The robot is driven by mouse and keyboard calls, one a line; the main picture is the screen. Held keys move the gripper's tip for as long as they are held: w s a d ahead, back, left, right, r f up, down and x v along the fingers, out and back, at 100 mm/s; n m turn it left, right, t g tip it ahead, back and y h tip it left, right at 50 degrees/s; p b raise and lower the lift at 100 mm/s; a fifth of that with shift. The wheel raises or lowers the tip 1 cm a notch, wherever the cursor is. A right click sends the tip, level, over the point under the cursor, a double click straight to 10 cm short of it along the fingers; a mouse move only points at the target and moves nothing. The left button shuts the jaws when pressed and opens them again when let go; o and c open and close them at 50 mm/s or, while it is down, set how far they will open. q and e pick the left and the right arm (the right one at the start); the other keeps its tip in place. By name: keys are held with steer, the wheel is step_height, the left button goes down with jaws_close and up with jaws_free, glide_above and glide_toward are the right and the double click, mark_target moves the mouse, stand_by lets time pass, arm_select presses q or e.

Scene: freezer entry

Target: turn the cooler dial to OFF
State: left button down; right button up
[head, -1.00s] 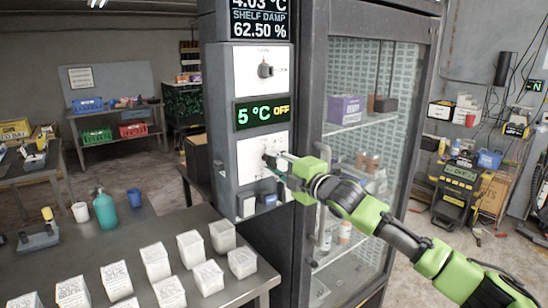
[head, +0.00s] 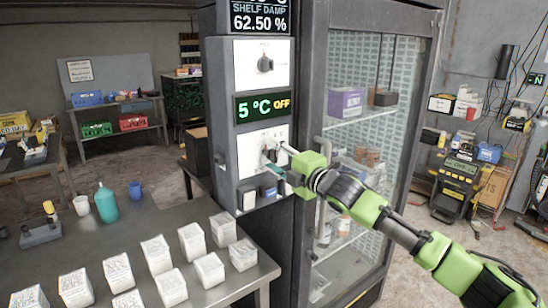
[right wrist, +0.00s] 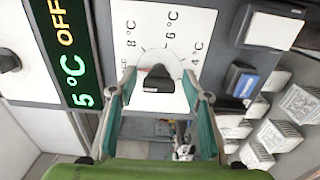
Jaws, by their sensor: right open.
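The cooler dial (head: 270,151) is a dark knob on a white plate, low on the grey control column. In the right wrist view the dial (right wrist: 158,80) is ringed by the labels OFF, 8 °C, 6 °C and 4 °C. A small red mark shows on its near side; where the dial points is not clear. My right gripper (right wrist: 159,82) is open, its teal fingers on either side of the dial. I cannot tell whether they touch it. The display (head: 263,106) above reads 5 °C and OFF. My left gripper is not in view.
A second dial (head: 265,64) sits above the display. The glass-door cooler (head: 362,130) stands to the right. A metal table (head: 100,240) with several white cartons (head: 192,241) fills the lower left.

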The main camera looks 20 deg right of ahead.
steer(key=shift+s, duration=0.1)
steer(key=v, duration=1.1)
steer(key=shift+s+d, duration=0.15)
steer(key=shift+s, duration=0.25)
